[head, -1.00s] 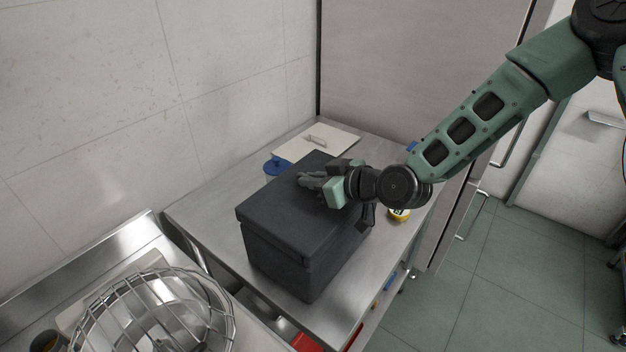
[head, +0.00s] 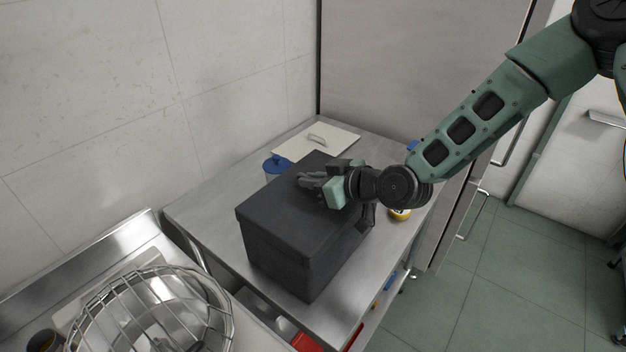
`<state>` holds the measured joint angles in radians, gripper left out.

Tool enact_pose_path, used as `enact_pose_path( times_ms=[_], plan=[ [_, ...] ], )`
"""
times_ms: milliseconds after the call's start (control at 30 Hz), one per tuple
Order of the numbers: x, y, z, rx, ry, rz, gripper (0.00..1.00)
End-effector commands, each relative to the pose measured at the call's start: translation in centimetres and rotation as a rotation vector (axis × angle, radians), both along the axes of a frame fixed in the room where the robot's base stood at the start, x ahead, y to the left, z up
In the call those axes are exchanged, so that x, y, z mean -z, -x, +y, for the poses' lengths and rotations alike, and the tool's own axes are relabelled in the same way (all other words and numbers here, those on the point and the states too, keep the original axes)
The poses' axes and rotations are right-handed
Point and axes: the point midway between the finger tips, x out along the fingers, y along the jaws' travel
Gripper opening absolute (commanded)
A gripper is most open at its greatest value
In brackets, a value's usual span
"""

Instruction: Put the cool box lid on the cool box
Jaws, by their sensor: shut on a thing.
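The dark grey cool box (head: 293,262) stands on the steel table. The dark cool box lid (head: 285,216) lies over its top, and the two look flush along the front edges. My gripper (head: 313,181) is at the lid's far right part, lying low over its top and shut on the lid. The gripper body hides the exact spot where the fingers grasp it, and part of the lid's right edge is hidden too.
Behind the box are a blue-lidded container (head: 277,165) and a pale board with a handle (head: 330,141). A yellow item (head: 399,214) sits right of the box. A wire basket (head: 150,315) is at front left. The steel table (head: 205,205) is bare left of the box.

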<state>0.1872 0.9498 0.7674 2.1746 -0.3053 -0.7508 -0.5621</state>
Motion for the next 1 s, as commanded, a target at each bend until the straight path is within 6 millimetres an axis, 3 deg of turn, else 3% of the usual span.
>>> enact_pose_path(
  times_ms=[867, 1000],
  plan=[
    [0.22, -0.02, 0.02, 0.0, 0.0, -0.001, 0.0],
    [0.23, -0.01, 0.02, 0.0, 0.0, -0.001, 0.34]
  ],
)
